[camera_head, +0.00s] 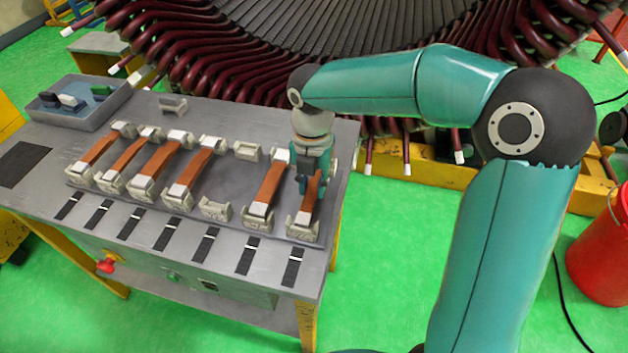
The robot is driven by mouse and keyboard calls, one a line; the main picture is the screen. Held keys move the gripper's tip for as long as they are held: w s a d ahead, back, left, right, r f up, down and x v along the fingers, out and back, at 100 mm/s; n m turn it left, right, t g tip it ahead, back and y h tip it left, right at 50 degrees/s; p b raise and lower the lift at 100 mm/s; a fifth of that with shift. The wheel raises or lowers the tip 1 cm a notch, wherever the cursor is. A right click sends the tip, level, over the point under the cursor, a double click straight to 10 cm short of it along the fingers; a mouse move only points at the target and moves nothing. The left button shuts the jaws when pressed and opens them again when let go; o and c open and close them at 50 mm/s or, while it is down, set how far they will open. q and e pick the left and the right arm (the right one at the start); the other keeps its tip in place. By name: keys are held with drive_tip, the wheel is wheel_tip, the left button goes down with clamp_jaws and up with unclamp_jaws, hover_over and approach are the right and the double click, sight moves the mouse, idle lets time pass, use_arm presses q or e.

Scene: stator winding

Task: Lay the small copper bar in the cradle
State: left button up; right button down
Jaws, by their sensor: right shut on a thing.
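My right gripper (311,184) points down over the rightmost cradle on the grey table, shut on a copper bar (307,205). The bar's pale near end is at the rightmost near cradle block (302,230); I cannot tell whether it rests fully. The gripper hides the bar's far end and most of the far block. Left of it, another copper bar (268,187) lies across its pair of blocks. The cradle further left is empty, with bare far block (246,151) and near block (214,208). My left gripper is not in view.
Several more copper bars (146,163) lie in cradles on the left. A grey tray (112,108) with small parts stands at the back left, and a loose grey block (173,104) at the back. The large stator (200,70) with dark red coils rises behind the table.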

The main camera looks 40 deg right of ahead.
sight(312, 189)
drive_tip(key=c, duration=0.9)
unclamp_jaws()
drive_tip(key=shift+r, duration=0.1)
wheel_tip(312, 189, up, 12)
drive_tip(key=shift+f, duration=0.15)
